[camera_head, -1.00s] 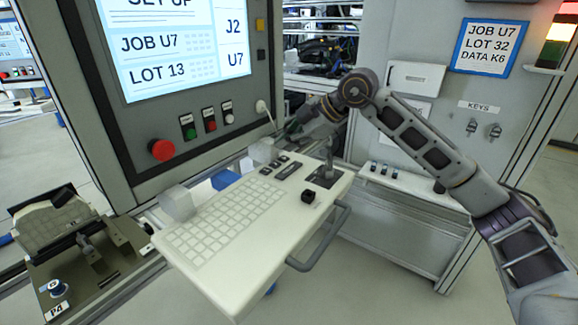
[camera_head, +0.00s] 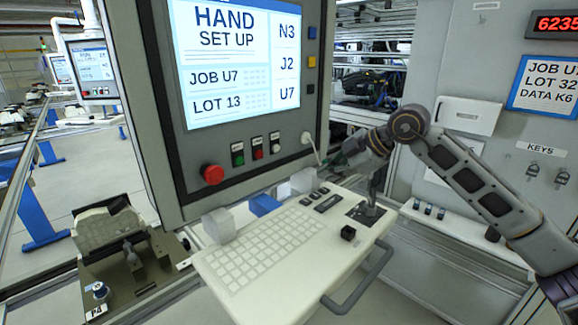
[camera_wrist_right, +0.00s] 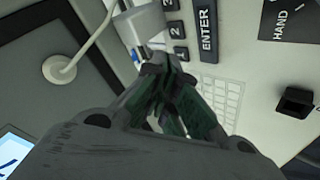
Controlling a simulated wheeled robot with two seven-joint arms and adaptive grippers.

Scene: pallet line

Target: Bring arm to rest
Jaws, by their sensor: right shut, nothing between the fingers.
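My right gripper (camera_head: 343,160) is above the back edge of the white keyboard console (camera_head: 290,255), beside the screen's frame. In the right wrist view the gripper (camera_wrist_right: 163,65) has its green-padded fingers together with nothing held between them. Its tips appear close to the row of dark keys (camera_wrist_right: 178,30) and the ENTER key (camera_wrist_right: 207,30). I cannot tell whether they touch anything. The right arm (camera_head: 460,175) reaches in from the right over the console's far end. My left gripper is not in view.
The screen panel (camera_head: 245,65) reads HAND SET UP, with a red stop button (camera_head: 212,174) below. A small lever (camera_head: 371,195) and a black knob (camera_head: 348,233) rise from the console, and a grey handle (camera_head: 360,285) sticks out in front.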

